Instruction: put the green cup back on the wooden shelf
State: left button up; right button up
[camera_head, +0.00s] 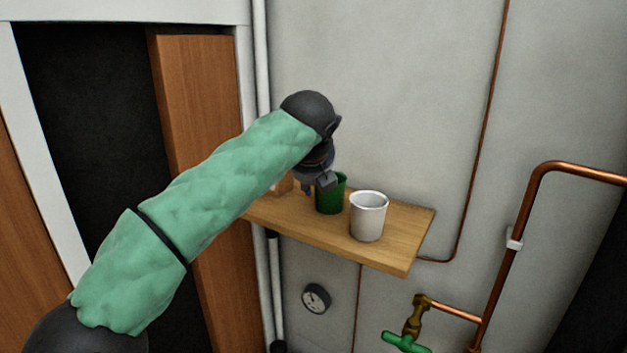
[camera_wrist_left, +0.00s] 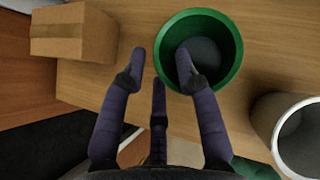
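The green cup (camera_head: 331,197) stands upright on the wooden shelf (camera_head: 400,257), left of a white cup. In the left wrist view the green cup (camera_wrist_left: 232,55) looks empty, with its opening facing me. My left gripper (camera_head: 318,184) is right at the cup's left side. In the wrist view its fingers (camera_wrist_left: 160,56) are spread: one reaches over the cup's opening, the others are outside at its left. A gap shows between the left finger and the cup's rim. Whether any finger touches the cup I cannot tell. My right gripper is not in view.
The white cup (camera_head: 368,217) stands close on the right of the green cup. A small cardboard box (camera_wrist_left: 72,32) sits on the shelf at the left. A gauge (camera_head: 316,298) and a copper pipe (camera_head: 526,205) with a green-handled valve (camera_head: 406,342) are on the wall.

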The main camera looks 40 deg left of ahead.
pick_arm(q)
jog(key=shift+r, duration=0.1)
jog(key=shift+s+d+r, duration=0.15)
jog(key=shift+d+r, duration=0.05)
jog(key=shift+r, duration=0.1)
jog(key=v, duration=1.1)
